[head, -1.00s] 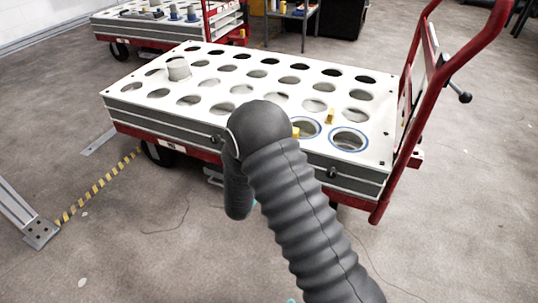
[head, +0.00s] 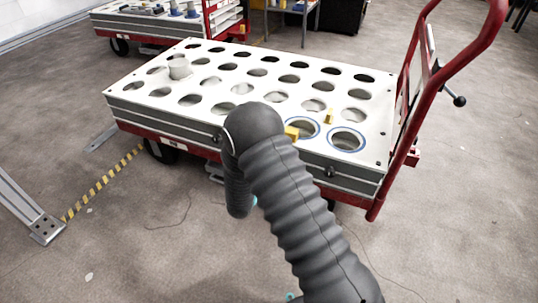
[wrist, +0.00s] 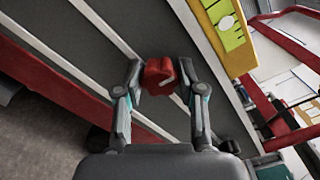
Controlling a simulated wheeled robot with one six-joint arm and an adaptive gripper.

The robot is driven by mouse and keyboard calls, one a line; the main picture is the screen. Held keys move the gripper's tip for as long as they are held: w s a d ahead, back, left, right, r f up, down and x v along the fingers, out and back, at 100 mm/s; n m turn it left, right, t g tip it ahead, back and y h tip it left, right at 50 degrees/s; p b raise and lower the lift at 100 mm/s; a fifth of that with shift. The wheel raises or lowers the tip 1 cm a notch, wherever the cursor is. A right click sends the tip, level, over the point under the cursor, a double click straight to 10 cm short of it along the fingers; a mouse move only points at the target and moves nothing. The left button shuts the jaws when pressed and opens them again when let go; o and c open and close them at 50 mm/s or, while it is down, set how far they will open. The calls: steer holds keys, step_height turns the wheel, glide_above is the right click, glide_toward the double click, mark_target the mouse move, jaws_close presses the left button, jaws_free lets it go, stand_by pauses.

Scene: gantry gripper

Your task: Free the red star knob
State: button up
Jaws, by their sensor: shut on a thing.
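The red star knob (wrist: 159,76) shows in the wrist view, against the dark side of the cart. My gripper (wrist: 161,74) is shut on it, with one finger on its left and one on its right. In the head view my dark, ribbed arm reaches to the near side of the white-topped cart (head: 213,110). There the arm hides the knob and my fingers.
The cart top has rows of round holes, two of them blue-ringed (head: 347,140). A yellow block (head: 292,132) sits by the near edge and another (head: 329,116) stands behind it. A red handle (head: 428,110) rises at right.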

steer(key=shift+n, duration=0.3)
steer(key=o, duration=1.1)
steer(key=shift+o, duration=0.2)
steer(key=v, duration=1.2)
